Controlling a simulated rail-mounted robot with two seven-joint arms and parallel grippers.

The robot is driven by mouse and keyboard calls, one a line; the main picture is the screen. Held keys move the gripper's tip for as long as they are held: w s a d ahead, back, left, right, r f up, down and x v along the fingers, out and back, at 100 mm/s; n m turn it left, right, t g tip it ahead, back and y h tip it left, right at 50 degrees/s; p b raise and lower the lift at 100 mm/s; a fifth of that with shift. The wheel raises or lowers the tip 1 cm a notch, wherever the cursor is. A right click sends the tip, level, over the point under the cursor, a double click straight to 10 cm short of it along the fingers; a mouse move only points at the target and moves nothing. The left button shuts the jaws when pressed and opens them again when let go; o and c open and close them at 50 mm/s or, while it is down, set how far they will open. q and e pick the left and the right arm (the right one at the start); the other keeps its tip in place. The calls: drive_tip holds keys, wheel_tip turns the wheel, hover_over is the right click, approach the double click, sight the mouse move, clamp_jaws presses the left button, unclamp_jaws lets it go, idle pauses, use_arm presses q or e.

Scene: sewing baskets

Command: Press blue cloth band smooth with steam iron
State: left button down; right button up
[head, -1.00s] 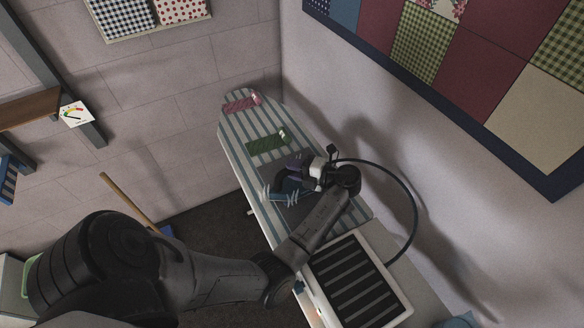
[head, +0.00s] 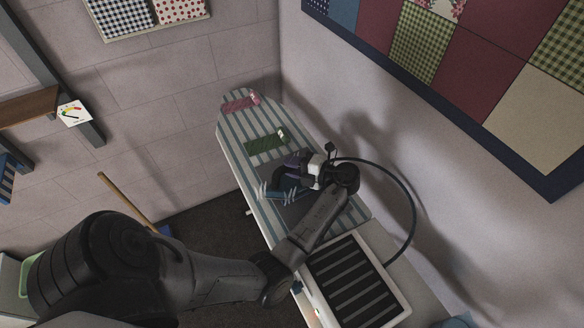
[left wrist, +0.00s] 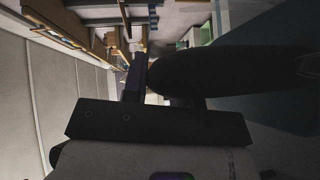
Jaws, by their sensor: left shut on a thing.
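The blue cloth band (head: 287,192) lies across the striped ironing board (head: 238,143), with pale wrinkle lines showing at its left part. My left gripper (head: 314,171) is over the band's right side, shut on the steam iron (head: 292,160), a dark and purple shape. The iron is at the band's far edge; I cannot tell whether its sole touches the cloth. The arm and gripper hide part of the band. In the left wrist view a large dark rounded shape fills the right, and the cloth cannot be made out. My right gripper is not in view.
A green band (head: 266,141) and a red-pink band (head: 240,103) lie farther along the board. A slatted iron rest (head: 406,309) stands at the near end. A dark hose (head: 412,205) loops right of my wrist, near the wall.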

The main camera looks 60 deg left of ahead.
use_arm(q)
wheel_tip(320, 180, up, 2)
drive_tip(key=shift+w+r+p, duration=0.15)
drive_tip(key=shift+r+p, duration=0.05)
drive_tip(key=shift+p, duration=0.1)
drive_tip(key=shift+r, duration=0.95)
